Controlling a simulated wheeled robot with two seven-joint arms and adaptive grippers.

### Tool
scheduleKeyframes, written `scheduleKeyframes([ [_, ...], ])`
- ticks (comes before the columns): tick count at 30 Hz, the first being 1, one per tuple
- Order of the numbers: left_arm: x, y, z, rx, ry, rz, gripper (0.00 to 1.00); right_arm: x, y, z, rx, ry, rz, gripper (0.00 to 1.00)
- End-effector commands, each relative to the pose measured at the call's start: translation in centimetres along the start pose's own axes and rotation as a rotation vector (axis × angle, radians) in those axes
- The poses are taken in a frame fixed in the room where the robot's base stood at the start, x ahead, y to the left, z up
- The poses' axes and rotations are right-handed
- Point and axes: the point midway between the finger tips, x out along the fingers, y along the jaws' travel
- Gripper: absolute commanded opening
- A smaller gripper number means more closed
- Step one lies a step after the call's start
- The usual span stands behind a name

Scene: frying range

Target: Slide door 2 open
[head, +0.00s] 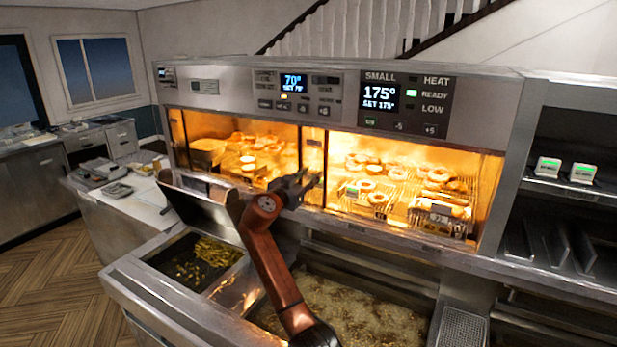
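The lit cabinet has a left glass front (235,150) and a right front (385,205), with warm light and food behind them. Upright metal frames (313,150) stand where the two fronts meet. No door number is readable, so I cannot tell which one is door 2. My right gripper (312,181) is at the lower part of these frames, its fingers pointing right. It covers the spot where a handle might be. I cannot tell whether it touches the frame or whether its fingers are closed. My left gripper is not in view.
Below the cabinet, a wide fryer vat (365,308) of bubbling oil lies under my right arm. A bin of fried pieces (200,257) sits left of it. A control panel (405,103) is above the cabinet. Open shelves (575,195) stand at right.

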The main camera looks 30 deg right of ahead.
Motion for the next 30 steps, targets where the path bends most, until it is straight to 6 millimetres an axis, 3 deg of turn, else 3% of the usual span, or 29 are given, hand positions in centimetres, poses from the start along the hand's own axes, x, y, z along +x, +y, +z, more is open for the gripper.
scheduleKeyframes([
  [3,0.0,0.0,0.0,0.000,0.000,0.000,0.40,-0.1,-0.1,0.0,0.000,0.000,-0.001,0.37],
  [14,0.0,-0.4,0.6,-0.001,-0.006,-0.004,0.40,-0.8,-0.2,0.1,0.001,0.000,-0.003,0.37],
  [30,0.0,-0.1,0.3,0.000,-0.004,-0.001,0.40,-10.5,-0.2,0.1,0.000,-0.001,-0.004,0.37],
])
